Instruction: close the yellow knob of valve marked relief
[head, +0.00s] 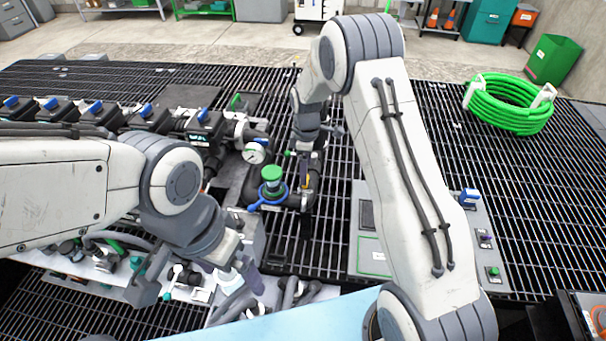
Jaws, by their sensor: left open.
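A small patch of yellow, likely the yellow knob (312,182), shows on the dark pipework of the manifold, right of a green-capped fitting (271,174) with a blue ring. My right gripper (313,163) points down just above the yellow patch and partly hides it; whether it touches or grips it I cannot tell. My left gripper (244,279) is open, low at the left, over the parts tray and away from the yellow patch. No relief marking is readable.
A pressure gauge (254,152) and a row of blue-handled valves (146,111) lie to the left. A grey panel (374,262) with small controls is on the right. A green hose coil (510,106) lies on the grating at the far right.

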